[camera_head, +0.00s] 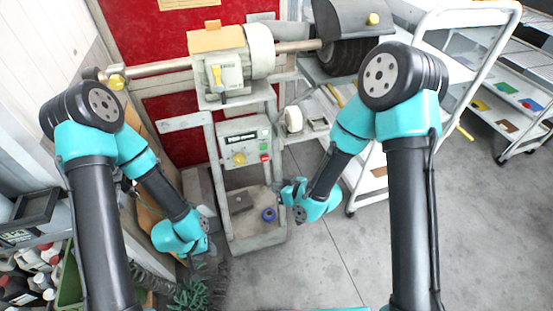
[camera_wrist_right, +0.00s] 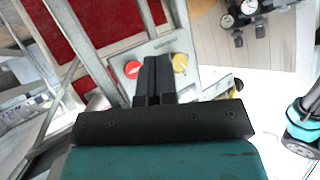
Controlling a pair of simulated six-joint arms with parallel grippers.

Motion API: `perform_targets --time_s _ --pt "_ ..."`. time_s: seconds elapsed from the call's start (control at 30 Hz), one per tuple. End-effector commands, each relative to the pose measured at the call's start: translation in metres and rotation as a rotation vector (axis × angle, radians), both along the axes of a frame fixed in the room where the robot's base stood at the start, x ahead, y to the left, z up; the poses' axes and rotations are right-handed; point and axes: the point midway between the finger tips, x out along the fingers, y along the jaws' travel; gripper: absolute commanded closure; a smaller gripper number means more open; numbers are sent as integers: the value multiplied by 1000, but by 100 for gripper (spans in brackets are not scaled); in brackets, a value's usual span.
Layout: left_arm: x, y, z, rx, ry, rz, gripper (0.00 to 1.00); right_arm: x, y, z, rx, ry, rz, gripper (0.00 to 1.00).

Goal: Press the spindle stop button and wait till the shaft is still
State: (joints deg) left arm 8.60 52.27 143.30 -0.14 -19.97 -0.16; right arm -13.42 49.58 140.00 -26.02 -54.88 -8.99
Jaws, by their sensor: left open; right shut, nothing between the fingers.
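The control panel (camera_head: 233,133) sits on the grey machine stand below the spindle housing. It has a red button (camera_head: 265,158), a green button (camera_head: 263,147) and a yellow knob (camera_head: 239,158). The shaft (camera_head: 160,68) runs sideways through the housing; whether it turns cannot be told. My right gripper (camera_head: 277,187) is shut and empty, below and right of the panel. In the right wrist view its fingertips (camera_wrist_right: 157,62) overlap the panel between the red button (camera_wrist_right: 133,69) and the yellow knob (camera_wrist_right: 180,62); contact cannot be told. My left gripper (camera_head: 199,264) is open, low on the left, away from the panel.
A dark wheel (camera_head: 342,56) under a grey hood is at the shaft's right end. A white trolley (camera_head: 438,20) stands at the right. A blue ring (camera_head: 269,214) lies on the stand's lower shelf. Bottles and crates fill the lower left. The floor at centre right is clear.

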Motion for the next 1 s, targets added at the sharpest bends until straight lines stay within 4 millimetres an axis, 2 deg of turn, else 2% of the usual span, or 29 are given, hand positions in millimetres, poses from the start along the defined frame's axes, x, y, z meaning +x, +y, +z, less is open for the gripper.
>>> perform_targets --time_s 0.47,0.67,1.0 --pt "0 0 0 0 0 0 57 4 2 1 2 -4 2 100" --pt "0 0 0 0 0 0 57 18 6 0 1 -4 3 100" --pt "0 0 0 0 0 0 57 56 16 1 2 -5 1 100"
